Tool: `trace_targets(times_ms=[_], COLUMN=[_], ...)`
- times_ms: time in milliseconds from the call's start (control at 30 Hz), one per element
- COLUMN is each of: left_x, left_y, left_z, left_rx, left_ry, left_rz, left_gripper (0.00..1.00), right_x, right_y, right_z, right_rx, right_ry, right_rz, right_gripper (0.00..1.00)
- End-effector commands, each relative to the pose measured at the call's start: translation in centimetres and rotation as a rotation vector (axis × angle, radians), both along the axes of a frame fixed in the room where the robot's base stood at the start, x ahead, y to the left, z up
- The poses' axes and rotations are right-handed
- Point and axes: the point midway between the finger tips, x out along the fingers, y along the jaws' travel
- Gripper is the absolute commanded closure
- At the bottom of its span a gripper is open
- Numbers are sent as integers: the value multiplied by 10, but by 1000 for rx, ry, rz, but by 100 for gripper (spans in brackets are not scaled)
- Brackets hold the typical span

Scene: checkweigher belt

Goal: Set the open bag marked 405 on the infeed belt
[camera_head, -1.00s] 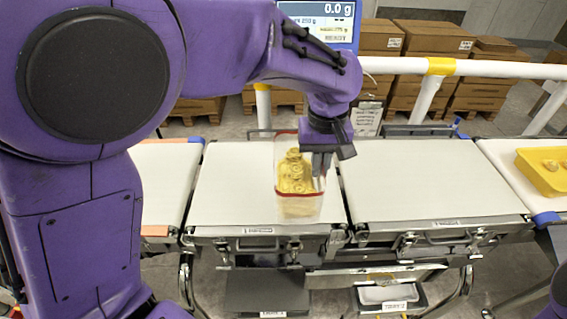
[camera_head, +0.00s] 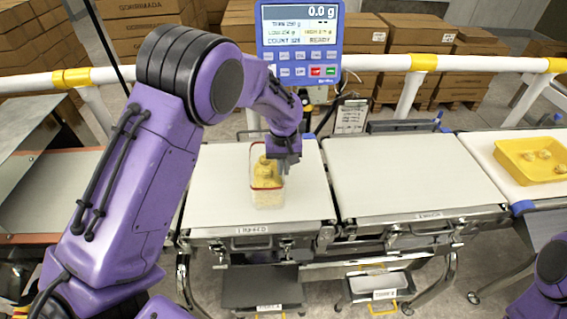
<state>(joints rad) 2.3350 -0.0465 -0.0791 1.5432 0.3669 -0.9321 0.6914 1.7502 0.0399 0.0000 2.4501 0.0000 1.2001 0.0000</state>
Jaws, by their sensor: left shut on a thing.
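The open clear bag (camera_head: 267,198) has a red band and yellow pieces inside. It is upright over the front middle of the white infeed belt (camera_head: 212,200), whose front label reads INFEED. My left gripper (camera_head: 283,166) is shut on the bag's upper right side, reaching from behind and above. I cannot tell whether the bag's bottom touches the belt. A mark 405 is not readable on the bag. My right gripper is out of view; only part of that arm shows at the lower right.
A second white belt (camera_head: 410,180) lies to the right across a narrow gap. A yellow tray (camera_head: 530,174) with several pieces stands at far right. The display (camera_head: 300,42) reads 0.0 g. Two bins sit below the belts. A white rail (camera_head: 390,62) runs behind.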

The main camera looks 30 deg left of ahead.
Motion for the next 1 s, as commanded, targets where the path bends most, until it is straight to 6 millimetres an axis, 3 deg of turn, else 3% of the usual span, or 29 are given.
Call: trace_targets(times_ms=[300,400,700,867,1000], left_x=[0,0,0,1,1], left_y=[0,0,0,0,-1], left_z=[-2,-3,-1,22,60], left_rx=[1,1,0,0,0], left_ry=[-1,-1,-2,-6,-7], left_rz=[-1,-1,0,-1,-1], left_gripper=[100,67,67,67,67], right_x=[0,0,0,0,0], right_y=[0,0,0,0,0], right_z=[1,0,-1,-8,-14], right_rx=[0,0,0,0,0], right_ry=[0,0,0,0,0], right_rz=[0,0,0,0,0], right_gripper=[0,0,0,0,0])
